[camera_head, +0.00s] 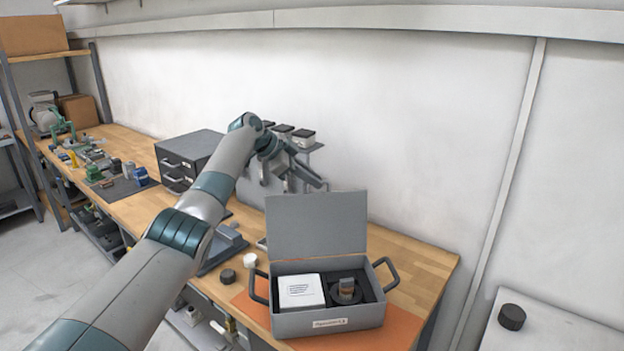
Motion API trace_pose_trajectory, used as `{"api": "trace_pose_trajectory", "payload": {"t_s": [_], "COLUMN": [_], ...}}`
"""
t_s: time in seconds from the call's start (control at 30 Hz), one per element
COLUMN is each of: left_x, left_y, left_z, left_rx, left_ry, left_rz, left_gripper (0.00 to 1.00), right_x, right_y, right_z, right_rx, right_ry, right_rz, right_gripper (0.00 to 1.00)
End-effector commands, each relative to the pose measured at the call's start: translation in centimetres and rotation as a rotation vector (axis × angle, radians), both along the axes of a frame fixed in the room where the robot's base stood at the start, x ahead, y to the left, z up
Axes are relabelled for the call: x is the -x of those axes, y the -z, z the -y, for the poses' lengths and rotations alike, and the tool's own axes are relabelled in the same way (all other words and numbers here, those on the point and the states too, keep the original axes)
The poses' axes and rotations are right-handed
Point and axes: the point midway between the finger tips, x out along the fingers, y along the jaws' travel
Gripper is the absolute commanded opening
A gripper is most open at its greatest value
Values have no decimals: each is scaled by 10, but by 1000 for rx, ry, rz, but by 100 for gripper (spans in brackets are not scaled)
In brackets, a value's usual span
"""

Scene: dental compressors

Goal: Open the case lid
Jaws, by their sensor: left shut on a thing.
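The grey case (330,324) stands on an orange mat at the near right end of the wooden bench. Its lid (317,225) stands up, roughly upright, at the back of the case, so the inside shows. A white box (300,291) with printed text and a dark round part (346,290) with a brown piece lie inside. My left arm reaches in from the lower left. Its gripper (318,185) is at the top edge of the lid and appears shut on it; the exact contact is small. My right gripper is not in view.
Black side handles (386,272) stick out from the case. A dark drawer cabinet (190,157) and a wall rack with dark-topped items (304,137) stand behind my left arm. A dark puck (228,276) and a white cap (250,260) lie left of the case. Bench right of the lid is clear.

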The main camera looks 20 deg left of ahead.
Motion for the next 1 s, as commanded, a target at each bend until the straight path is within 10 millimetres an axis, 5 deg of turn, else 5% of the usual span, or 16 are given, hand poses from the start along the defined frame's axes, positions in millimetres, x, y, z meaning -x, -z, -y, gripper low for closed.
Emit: {"api": "trace_pose_trajectory", "payload": {"t_s": [0.37,0.4,0.47,1.0], "left_x": [0,0,0,5], "left_y": [1,1,1,-7], "left_z": [1,1,1,-7], "left_rx": [0,0,1,1], "left_ry": [1,1,1,-1], "left_rz": [-1,-1,0,3], "left_gripper": [0,16,28,28], "right_x": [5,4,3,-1], "right_y": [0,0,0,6], "right_z": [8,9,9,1], "right_rx": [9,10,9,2], "right_ry": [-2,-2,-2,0], "right_rz": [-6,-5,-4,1], "right_gripper": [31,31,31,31]}}
